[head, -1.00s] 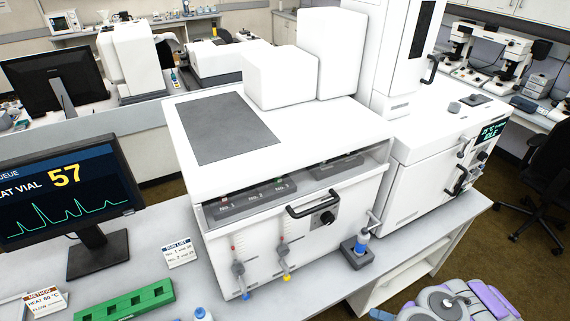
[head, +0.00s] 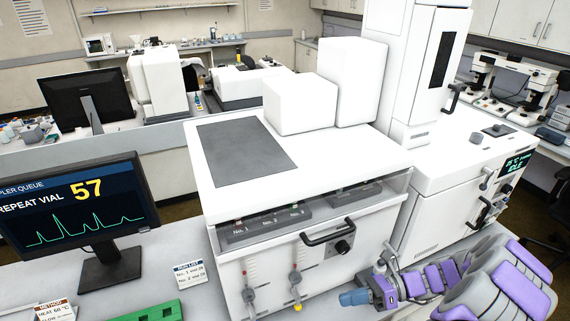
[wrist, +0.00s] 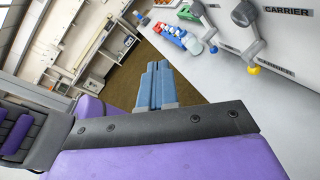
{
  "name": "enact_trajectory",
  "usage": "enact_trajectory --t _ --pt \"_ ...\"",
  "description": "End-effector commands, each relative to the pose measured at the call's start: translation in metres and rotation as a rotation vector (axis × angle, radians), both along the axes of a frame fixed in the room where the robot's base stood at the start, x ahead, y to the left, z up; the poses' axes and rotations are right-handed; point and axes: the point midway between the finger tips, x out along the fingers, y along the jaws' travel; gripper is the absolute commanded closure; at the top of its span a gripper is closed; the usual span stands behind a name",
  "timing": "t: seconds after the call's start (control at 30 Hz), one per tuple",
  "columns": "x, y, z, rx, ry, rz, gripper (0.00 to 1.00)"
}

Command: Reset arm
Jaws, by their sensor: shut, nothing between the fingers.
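My gripper (head: 355,298) is at the lower right of the head view, its blue fingers shut and empty, pointing left in front of the white instrument (head: 320,265). My purple and grey arm is folded behind it to the right. In the wrist view the blue fingers (wrist: 156,86) lie together, over the bench edge and brown floor. No object touches them.
The monitor (head: 72,205) shows "REPEAT VIAL 57". The run list card (head: 190,273), method card (head: 55,311) and green rack (head: 150,311) are on the bench. Valve levers (head: 295,288) and a door handle (head: 327,232) stick out from the instrument's front.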

Motion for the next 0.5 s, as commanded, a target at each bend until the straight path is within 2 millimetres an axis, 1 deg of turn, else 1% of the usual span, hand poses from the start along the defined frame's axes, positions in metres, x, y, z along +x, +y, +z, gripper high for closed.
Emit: enact_trajectory --t 0.03,0.2,0.37,0.5 --pt "-0.004 0.011 0.015 -0.02 -0.059 0.052 1.0" --pt "-0.024 0.041 0.049 -0.082 -0.24 0.218 1.0" --pt "-0.048 0.063 0.075 -0.146 -0.409 0.378 1.0" --pt "-0.074 0.076 0.094 -0.193 -0.548 0.52 1.0"
